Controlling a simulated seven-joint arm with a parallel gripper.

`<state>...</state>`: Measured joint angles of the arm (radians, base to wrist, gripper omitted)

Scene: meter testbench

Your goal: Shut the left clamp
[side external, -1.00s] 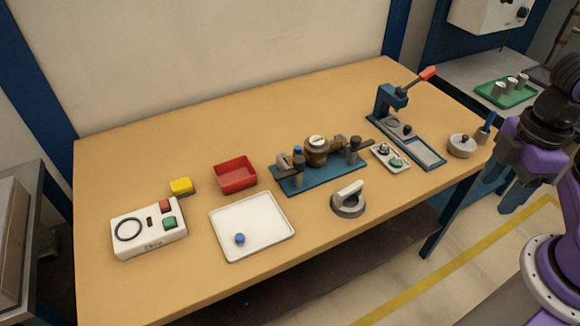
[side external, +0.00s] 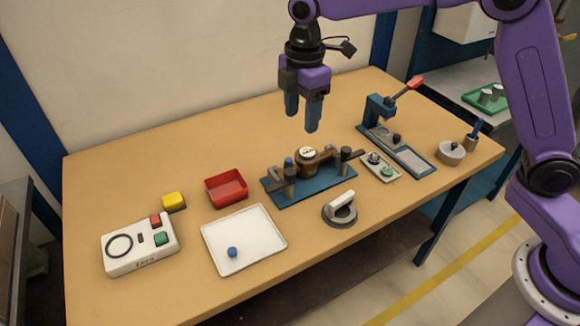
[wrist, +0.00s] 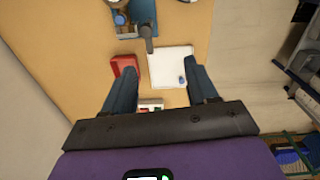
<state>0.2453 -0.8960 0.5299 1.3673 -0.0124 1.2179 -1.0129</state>
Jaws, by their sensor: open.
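The blue fixture plate (side external: 320,187) lies mid-table and carries a round brass-coloured meter (side external: 307,158) between two clamps. The left clamp (side external: 287,178) has a blue-topped part and stands at the plate's left end. The right clamp (side external: 346,155) has a dark handle at the other end. Whether the left clamp is open or shut is too small to tell. My gripper (side external: 302,120) is open and empty, pointing down, well above the table and behind the fixture in the side view. In the wrist view, part of the plate (wrist: 125,30) shows at the top edge, beyond the fingers.
A red bin (side external: 227,187), a white tray (side external: 243,240) with a blue ball and a button box (side external: 140,243) stand left. A grey handled disc (side external: 340,210) sits in front of the fixture. A lever press (side external: 380,115) stands right. The table behind is clear.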

